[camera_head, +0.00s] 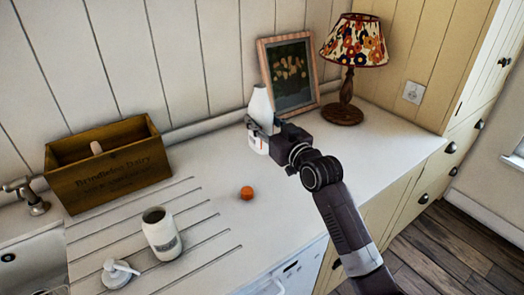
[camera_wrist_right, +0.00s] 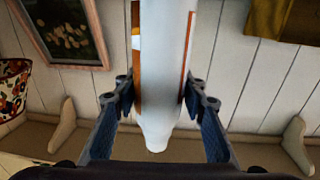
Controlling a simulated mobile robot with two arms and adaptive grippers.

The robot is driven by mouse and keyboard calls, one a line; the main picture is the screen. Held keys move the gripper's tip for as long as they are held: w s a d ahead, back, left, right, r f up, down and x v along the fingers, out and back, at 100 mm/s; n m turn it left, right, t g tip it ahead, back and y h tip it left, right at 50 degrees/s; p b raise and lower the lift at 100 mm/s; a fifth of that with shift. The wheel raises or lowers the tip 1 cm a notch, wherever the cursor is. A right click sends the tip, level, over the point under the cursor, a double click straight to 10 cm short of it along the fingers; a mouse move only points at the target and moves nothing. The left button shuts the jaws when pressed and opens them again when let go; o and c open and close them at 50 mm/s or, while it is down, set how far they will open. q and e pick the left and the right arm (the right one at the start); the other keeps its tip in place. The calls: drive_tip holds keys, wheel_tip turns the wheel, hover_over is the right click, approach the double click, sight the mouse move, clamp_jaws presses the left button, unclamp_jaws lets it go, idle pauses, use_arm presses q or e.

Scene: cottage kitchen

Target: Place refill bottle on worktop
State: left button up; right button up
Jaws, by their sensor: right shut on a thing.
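The refill bottle (camera_head: 260,104) is white with a narrowing top and stands upright near the back of the pale worktop (camera_head: 222,235), left of the picture frame. My right gripper (camera_head: 262,127) is shut around its middle. In the right wrist view, the bottle (camera_wrist_right: 160,75) runs between the two fingers (camera_wrist_right: 160,100), with an orange-brown patch on its side. I cannot tell whether its base touches the worktop. A small orange cap-like piece (camera_head: 247,192) lies on the worktop in front of it. My left gripper is not in view.
An open white bottle (camera_head: 163,240) and a pump top (camera_head: 118,272) are on the ridged drainer. A wooden crate (camera_head: 110,178) stands at the left by the tap (camera_head: 30,196). A framed picture (camera_head: 290,75) and a lamp (camera_head: 349,90) stand behind. Worktop right of centre is clear.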

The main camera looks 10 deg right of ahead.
sight(261, 140)
wheel_tip(261, 140, down, 7)
drive_tip(key=shift+w+r, duration=0.15)
drive_tip(key=shift+f, duration=0.2)
wheel_tip(261, 140, down, 3)
drive_tip(key=shift+f, duration=0.2)
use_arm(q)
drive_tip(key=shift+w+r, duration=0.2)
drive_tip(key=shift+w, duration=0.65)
use_arm(e)
drive_tip(key=shift+f, duration=0.45)
drive_tip(key=o, duration=1)
drive_tip(key=shift+f, duration=0.2)
drive_tip(key=shift+c, duration=0.2)
drive_tip(key=o, duration=0.5)
drive_tip(key=shift+c, duration=0.2)
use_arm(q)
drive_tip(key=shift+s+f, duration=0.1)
